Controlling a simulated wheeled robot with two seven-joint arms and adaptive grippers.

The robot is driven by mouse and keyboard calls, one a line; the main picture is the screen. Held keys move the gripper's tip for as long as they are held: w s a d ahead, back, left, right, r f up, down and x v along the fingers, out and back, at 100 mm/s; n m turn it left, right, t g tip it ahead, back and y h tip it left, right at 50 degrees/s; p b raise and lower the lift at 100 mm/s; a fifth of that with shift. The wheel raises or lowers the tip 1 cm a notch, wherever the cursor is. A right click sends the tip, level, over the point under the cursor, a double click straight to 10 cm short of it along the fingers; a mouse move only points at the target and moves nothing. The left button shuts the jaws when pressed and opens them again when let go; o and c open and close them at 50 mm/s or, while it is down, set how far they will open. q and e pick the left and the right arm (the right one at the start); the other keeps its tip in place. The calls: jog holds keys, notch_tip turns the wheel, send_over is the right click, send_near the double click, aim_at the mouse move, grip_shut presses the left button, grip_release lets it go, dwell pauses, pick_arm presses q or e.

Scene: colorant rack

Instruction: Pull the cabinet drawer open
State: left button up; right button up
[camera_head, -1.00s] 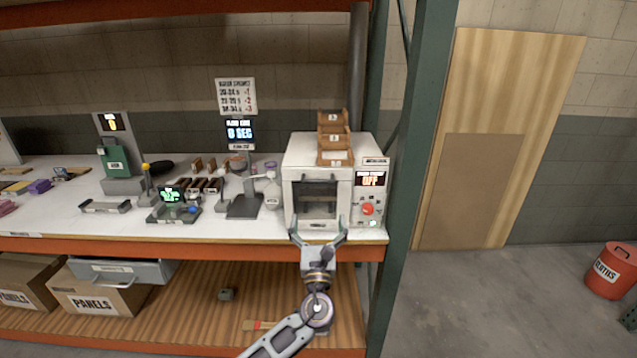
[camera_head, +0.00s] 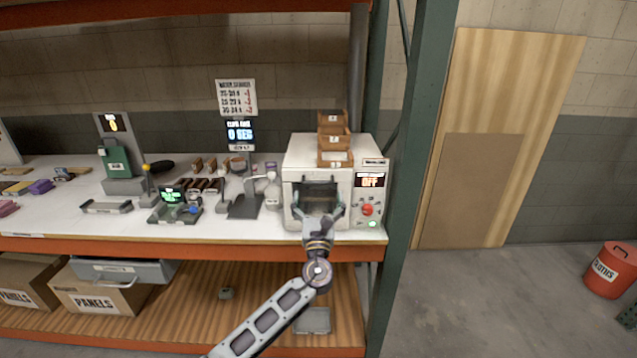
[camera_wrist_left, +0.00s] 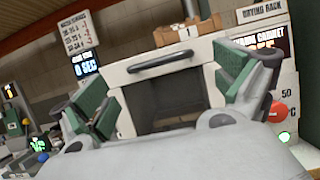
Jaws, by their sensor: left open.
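The white cabinet (camera_head: 296,157) stands at the right end of the bench. Its front has a dark window (camera_head: 318,196), with a dark bar handle (camera_wrist_left: 160,62) above it in the left wrist view. Its display (camera_head: 370,181) reads OFF. My left gripper (camera_head: 320,211) is open in front of the cabinet's lower front. In the left wrist view the green-padded fingers of my left gripper (camera_wrist_left: 165,95) are spread, with the window between them and the handle beyond. Nothing is held. I cannot tell whether the fingers touch the front. My right gripper is not in view.
Small brown trays (camera_head: 333,145) are stacked on the cabinet. A red knob (camera_head: 367,210) and a green light are on its right side. A scale-like device (camera_head: 245,205) stands left of it. A green rack post (camera_head: 415,180) rises close on the right.

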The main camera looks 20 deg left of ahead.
aim_at(318, 183)
pick_arm(q)
jog(key=shift+p+x, duration=0.3)
jog(key=shift+x, duration=2.6)
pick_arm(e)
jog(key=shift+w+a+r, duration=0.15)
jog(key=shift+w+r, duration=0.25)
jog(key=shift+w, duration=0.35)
pick_arm(q)
jog(key=shift+c, duration=0.2)
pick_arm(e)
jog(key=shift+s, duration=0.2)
